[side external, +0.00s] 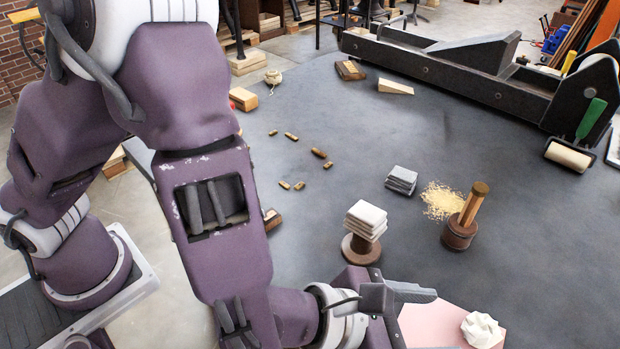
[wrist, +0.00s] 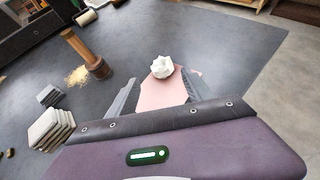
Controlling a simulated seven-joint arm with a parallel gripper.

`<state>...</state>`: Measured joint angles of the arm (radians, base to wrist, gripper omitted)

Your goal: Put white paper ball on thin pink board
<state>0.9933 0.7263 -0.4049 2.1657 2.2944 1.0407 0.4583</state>
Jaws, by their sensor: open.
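The white paper ball (side external: 482,329) is crumpled and faceted. It appears to rest on the right end of the thin pink board (side external: 430,322), which lies flat on the dark table. In the wrist view the ball (wrist: 162,67) shows at the far end of the pink board (wrist: 160,95), beyond my fingertips. My gripper (side external: 430,320) is open and empty, low over or beside the left part of the board. In the wrist view its two fingers (wrist: 163,86) stand apart on either side of the board, with the ball clear of them. Part of the board is hidden by my gripper.
A stack of pale pads on a round wooden stand (side external: 361,248) is behind my gripper. A wooden-handled tool (side external: 464,220) stands beside crumbs (side external: 440,200) and a grey stack (side external: 401,180). A long dark press (side external: 480,75) lies at the back. The table's middle is mostly clear.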

